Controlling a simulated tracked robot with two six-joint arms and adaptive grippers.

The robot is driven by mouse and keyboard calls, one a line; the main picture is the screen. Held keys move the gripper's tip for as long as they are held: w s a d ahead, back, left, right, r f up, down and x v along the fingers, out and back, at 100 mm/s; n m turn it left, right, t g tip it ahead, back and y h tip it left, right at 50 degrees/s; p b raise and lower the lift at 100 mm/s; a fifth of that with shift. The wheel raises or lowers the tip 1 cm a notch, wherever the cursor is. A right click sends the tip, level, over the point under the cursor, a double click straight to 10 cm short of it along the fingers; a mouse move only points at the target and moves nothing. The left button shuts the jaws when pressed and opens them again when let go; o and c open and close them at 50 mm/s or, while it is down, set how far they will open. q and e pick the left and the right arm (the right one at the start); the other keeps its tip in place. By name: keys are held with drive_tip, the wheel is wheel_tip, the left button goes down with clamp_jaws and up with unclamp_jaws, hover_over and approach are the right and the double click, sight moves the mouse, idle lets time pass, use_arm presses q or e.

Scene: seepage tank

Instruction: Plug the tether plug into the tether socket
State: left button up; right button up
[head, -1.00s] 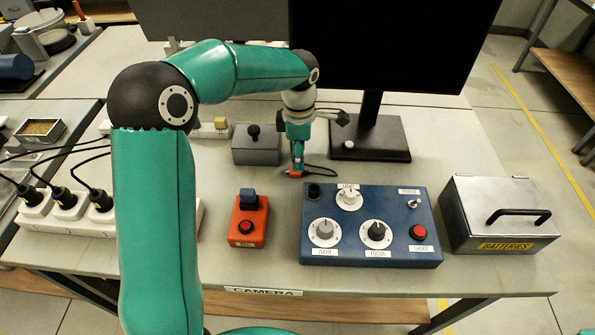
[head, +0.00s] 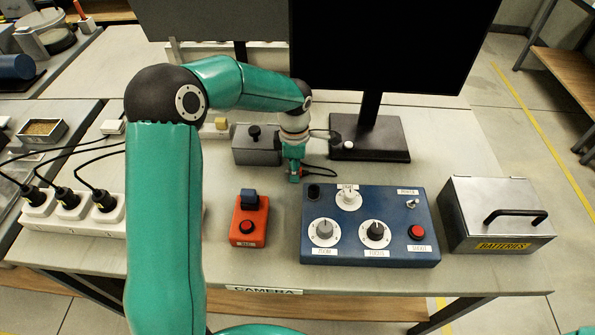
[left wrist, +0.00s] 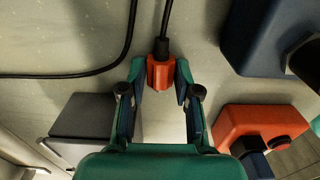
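The tether plug (left wrist: 160,72) is a small orange-red block with a black cable running from its top in the left wrist view. In the head view its orange body (head: 294,178) shows only slightly below my left gripper (head: 295,170). In the left wrist view the fingers of my left gripper (left wrist: 161,80) stand on both sides of the plug, with narrow gaps. The plug appears to lie on the tabletop. A dark round fitting (head: 314,192) on the blue panel may be the tether socket; I cannot tell for certain. My right gripper is not seen.
The blue control panel (head: 346,240) and an orange button box (head: 249,224) stand in front of my left gripper. A grey box (head: 256,151) is left of it, the monitor base (head: 369,145) right. A metal battery case (head: 495,213) and a white power strip (head: 75,220) flank the table.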

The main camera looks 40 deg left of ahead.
use_arm(q)
drive_tip(key=c, duration=0.4)
drive_tip(key=shift+r, duration=0.15)
